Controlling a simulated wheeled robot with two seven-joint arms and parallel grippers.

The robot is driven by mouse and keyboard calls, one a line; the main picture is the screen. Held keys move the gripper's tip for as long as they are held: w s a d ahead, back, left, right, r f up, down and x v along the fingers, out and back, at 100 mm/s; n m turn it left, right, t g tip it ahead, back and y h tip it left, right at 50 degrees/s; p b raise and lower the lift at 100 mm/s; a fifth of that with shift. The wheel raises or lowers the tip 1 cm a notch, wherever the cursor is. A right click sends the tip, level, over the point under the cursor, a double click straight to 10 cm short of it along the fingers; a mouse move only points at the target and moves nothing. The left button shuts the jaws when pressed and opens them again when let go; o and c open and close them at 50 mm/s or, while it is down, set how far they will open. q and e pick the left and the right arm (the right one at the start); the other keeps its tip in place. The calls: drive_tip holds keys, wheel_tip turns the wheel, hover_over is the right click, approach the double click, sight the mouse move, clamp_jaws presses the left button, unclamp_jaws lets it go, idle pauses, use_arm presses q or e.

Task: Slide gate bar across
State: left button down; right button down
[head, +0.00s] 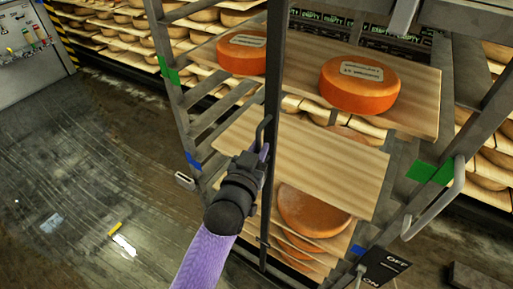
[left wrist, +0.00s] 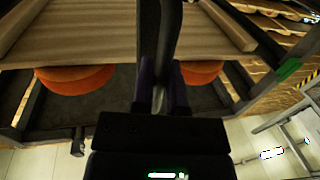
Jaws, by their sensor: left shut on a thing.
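The gate bar (head: 274,75) is a dark upright bar standing across the front of the cheese rack. It has a small bent metal handle (head: 263,124) on its left side. My left gripper (head: 259,153) is shut on this handle. In the left wrist view, the bar (left wrist: 171,30) runs up the middle. The handle (left wrist: 158,98) shows between the two purple fingers of my left gripper (left wrist: 163,90). The fingers hide part of the handle. My right gripper is in neither view.
Orange cheese wheels (head: 360,84) lie on the upper wooden board (head: 418,100). The middle board (head: 340,170) is bare, with more wheels (head: 312,212) below. A bent grey handle (head: 441,205) sticks out at the right. Open wet floor (head: 80,190) lies at left.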

use_arm(q)
drive_tip(key=shift+s+d+f, duration=0.1)
drive_tip(key=shift+d, duration=0.05)
drive_tip(key=c, duration=1)
unclamp_jaws()
drive_tip(key=o, duration=0.3)
drive_tip(key=shift+s+d, duration=0.1)
drive_tip(key=shift+d, duration=0.05)
drive_tip(key=p+v, duration=0.1)
drive_tip(key=v, duration=0.9)
drive_tip(key=shift+p, duration=0.4)
